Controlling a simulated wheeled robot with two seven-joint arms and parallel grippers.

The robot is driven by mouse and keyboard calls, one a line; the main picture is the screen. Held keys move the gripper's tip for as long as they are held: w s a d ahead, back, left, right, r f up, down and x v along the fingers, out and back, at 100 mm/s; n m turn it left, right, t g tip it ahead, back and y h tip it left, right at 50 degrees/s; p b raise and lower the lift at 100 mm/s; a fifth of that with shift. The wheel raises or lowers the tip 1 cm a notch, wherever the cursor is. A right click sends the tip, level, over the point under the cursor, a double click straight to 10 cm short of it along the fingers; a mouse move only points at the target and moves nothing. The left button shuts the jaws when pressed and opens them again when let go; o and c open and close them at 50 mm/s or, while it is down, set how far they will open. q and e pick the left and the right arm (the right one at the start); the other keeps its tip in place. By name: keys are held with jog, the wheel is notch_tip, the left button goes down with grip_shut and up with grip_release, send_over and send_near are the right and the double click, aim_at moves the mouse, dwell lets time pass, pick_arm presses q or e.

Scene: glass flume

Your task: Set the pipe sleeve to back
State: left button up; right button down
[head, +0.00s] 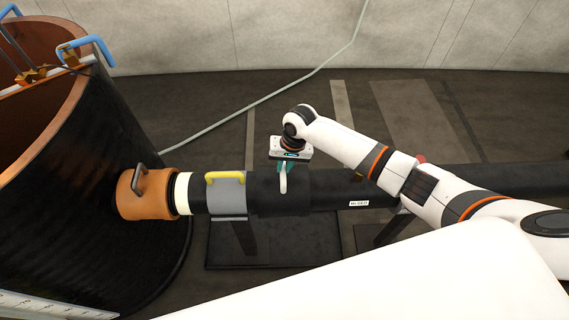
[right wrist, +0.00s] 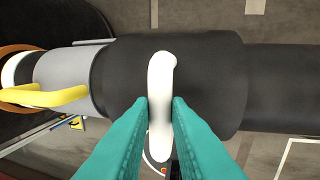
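The pipe sleeve appears to be the wide black sleeve (head: 267,197) around the dark horizontal pipe (head: 325,195), with a white handle (head: 283,181) on it. In the right wrist view the sleeve (right wrist: 205,85) carries the white handle (right wrist: 160,75), whose lower part is between my teal fingers. My right gripper (head: 286,168) is over the sleeve; in the right wrist view its fingertips (right wrist: 160,103) press close on both sides of the handle, apparently shut on it. The sleeve's underside is hidden. My left gripper is out of view.
A grey collar (head: 228,198) with a yellow handle (head: 225,176) sits directly left of the sleeve. Further left are a white ring (head: 183,194) and an orange collar (head: 153,204) at the large black tank (head: 75,185). A pale hose (head: 260,103) crosses the floor behind.

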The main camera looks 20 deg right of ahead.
jog(key=shift+s+d+r+p, duration=0.1)
jog(key=shift+d+p, duration=0.25)
jog(key=shift+d, duration=0.05)
jog(key=d+p, duration=0.1)
jog(key=d, duration=0.1)
jog(key=s+d+p, duration=0.1)
jog(key=d, duration=0.2)
jog(key=s+d+p, duration=0.1)
jog(key=d, duration=0.2)
jog(key=shift+s, duration=0.15)
jog(key=shift+d, duration=0.15)
jog(key=c, duration=1.6)
grip_release()
jog(key=shift+o, duration=1.2)
jog(key=shift+d, duration=0.1)
